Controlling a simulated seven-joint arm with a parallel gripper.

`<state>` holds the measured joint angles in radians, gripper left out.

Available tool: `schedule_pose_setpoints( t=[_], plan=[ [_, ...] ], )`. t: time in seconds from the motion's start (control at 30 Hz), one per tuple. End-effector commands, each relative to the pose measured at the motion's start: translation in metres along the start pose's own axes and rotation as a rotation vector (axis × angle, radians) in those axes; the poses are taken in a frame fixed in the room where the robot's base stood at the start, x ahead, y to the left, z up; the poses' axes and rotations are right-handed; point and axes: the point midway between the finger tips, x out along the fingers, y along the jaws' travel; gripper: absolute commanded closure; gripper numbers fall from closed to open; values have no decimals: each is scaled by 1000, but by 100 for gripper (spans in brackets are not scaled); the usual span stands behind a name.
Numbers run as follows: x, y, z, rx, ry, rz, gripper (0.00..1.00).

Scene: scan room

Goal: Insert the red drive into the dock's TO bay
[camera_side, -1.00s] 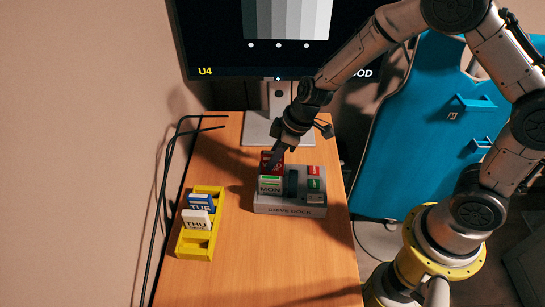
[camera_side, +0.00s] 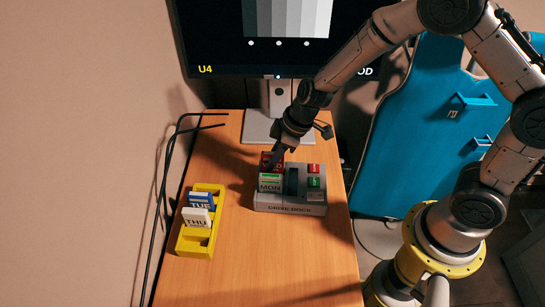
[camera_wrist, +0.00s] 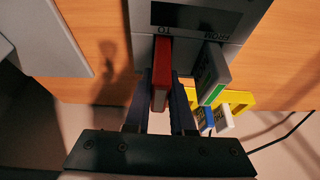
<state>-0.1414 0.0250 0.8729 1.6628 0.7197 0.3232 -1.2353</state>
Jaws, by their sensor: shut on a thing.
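The red drive (camera_wrist: 161,72) is between the two fingers of my gripper (camera_wrist: 161,88), which is shut on it. The drive stands at the dock's TO label in the wrist view; how deep it sits in the bay is hidden. In the side view the red drive (camera_side: 266,161) shows behind the MON drive (camera_side: 270,183), with my gripper (camera_side: 275,157) above it. The grey drive dock (camera_side: 290,209) stands on the desk. The MON drive, with a green stripe, stands on the dock's FROM side, also in the wrist view (camera_wrist: 212,75).
A yellow rack (camera_side: 195,246) at the left holds a blue TUE drive (camera_side: 201,201) and a white THU drive (camera_side: 196,219). The monitor stand (camera_side: 262,127) is close behind the dock. Black cables (camera_side: 166,165) run along the desk's left edge. The front of the desk is clear.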

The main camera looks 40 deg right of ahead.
Motion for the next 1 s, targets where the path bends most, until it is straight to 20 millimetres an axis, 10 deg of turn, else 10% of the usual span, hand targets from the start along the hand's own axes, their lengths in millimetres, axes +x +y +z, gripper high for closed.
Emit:
schedule_pose_setpoints(
  t=[0.87,0.9,1.0],
  plan=[
    [11,0,4,1,2,2,100],
    [10,0,4,1,2,2,71],
    [10,0,4,1,2,2,53]
  ],
)
